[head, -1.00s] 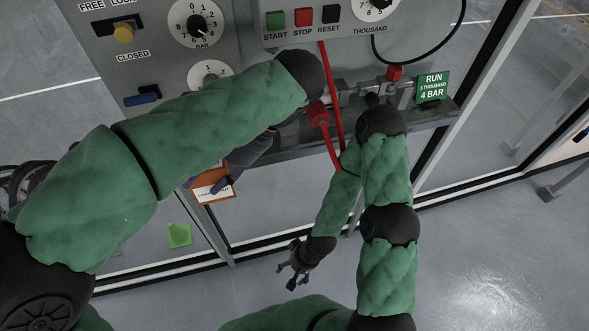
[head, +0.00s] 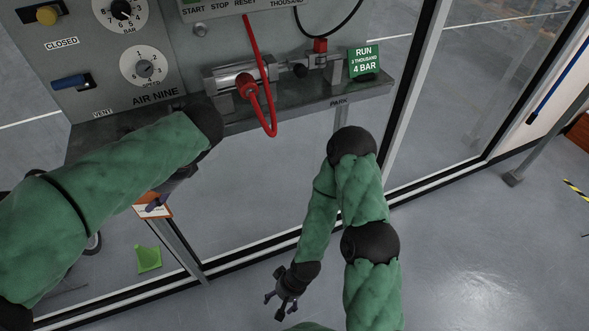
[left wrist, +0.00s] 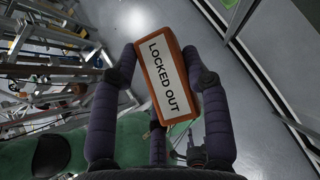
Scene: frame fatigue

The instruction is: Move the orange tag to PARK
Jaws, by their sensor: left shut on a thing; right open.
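The orange tag (head: 153,211) is a small orange block with a white face. In the left wrist view the tag (left wrist: 168,76) reads LOCKED OUT. My left gripper (left wrist: 160,62) is shut on it, with dark fingers on both sides. In the head view the left gripper (head: 160,200) is mostly hidden behind my left forearm, and the tag hangs below the bench, left of PARK. The PARK label (head: 339,102) is on the front edge of the grey shelf (head: 300,110). My right gripper (head: 283,298) is open and empty, low over the floor.
The panel (head: 185,60) with dials is behind. A light green piece (head: 148,258) lies lower left.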

